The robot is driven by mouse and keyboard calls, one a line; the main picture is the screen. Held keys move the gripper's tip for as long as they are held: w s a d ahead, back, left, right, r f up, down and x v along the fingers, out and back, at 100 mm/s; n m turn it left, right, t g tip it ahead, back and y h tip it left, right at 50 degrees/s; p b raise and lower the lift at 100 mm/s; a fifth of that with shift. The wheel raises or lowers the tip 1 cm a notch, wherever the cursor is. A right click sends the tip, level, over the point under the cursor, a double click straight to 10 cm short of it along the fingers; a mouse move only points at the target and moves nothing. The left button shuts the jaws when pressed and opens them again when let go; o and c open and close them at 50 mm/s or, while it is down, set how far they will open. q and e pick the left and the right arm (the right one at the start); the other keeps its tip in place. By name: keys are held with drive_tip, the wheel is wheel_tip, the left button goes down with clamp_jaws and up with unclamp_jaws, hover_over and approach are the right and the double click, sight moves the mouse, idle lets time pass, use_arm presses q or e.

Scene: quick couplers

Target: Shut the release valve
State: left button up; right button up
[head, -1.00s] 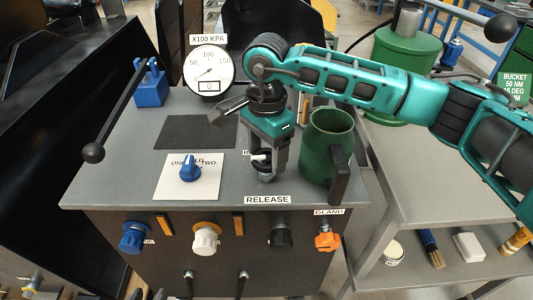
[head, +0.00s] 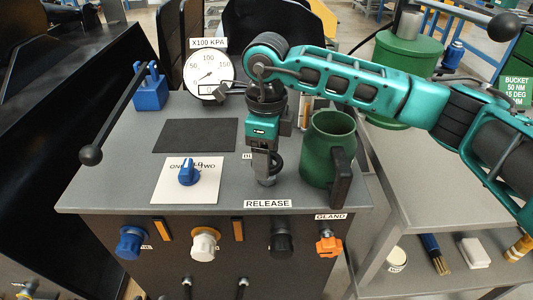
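The release valve (head: 267,182) stands on the grey console top, behind the RELEASE label (head: 268,204). Only its metal base shows clearly. My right gripper (head: 265,170) points straight down over the valve, with its fingers around or beside the valve's upper part. The fingers are seen nearly edge-on and hide the handle, so I cannot tell how far they are closed or how the handle stands. My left gripper is out of view.
A green jug (head: 327,150) stands close to the right of my gripper. A blue selector knob (head: 187,172) and a long black-knobbed lever (head: 122,110) are to the left.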

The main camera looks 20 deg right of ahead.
drive_tip(key=m, duration=0.4)
drive_tip(key=shift+m, duration=2)
drive_tip(key=o, duration=1)
drive_tip(key=shift+o, duration=0.2)
drive_tip(key=shift+r, duration=0.1)
wheel_tip(320, 180, up, 13)
drive_tip(key=p, duration=0.1)
drive_tip(key=shift+p, duration=0.35)
